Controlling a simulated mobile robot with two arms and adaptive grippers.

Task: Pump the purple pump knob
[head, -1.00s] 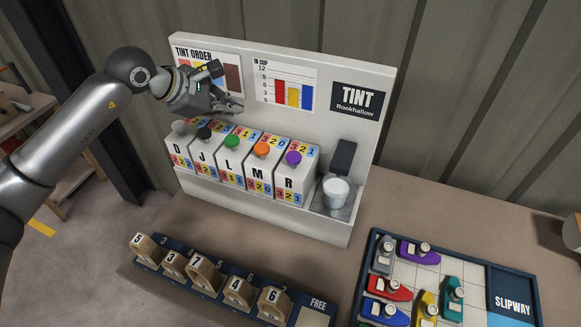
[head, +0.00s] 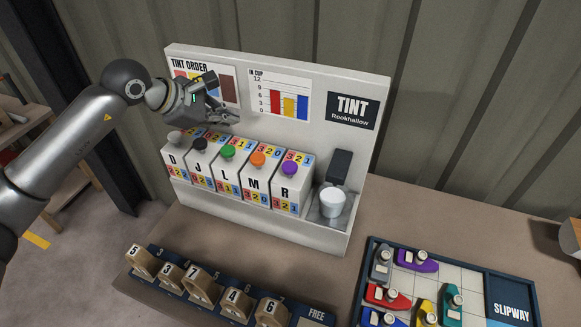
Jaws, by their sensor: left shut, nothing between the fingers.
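The purple pump knob (head: 290,168) sits on top of the rightmost pump box, marked R (head: 285,192), on the white tint stand (head: 300,230). It stands upright beside the orange knob (head: 258,159). My left gripper (head: 236,118) is shut and empty. It hangs in front of the stand's back panel, above and to the left of the purple knob, apart from it and nearer the green knob (head: 227,152). A white cup (head: 332,203) stands in the bay right of the pumps, below a dark spout (head: 341,166). My right gripper is out of view.
Black (head: 200,144) and grey (head: 175,138) knobs stand at the left of the row. Numbered wooden blocks (head: 200,286) sit in a blue rack in front. A slipway board (head: 511,286) with several toy boats lies at the right. Bare bench (head: 425,205) shows behind it.

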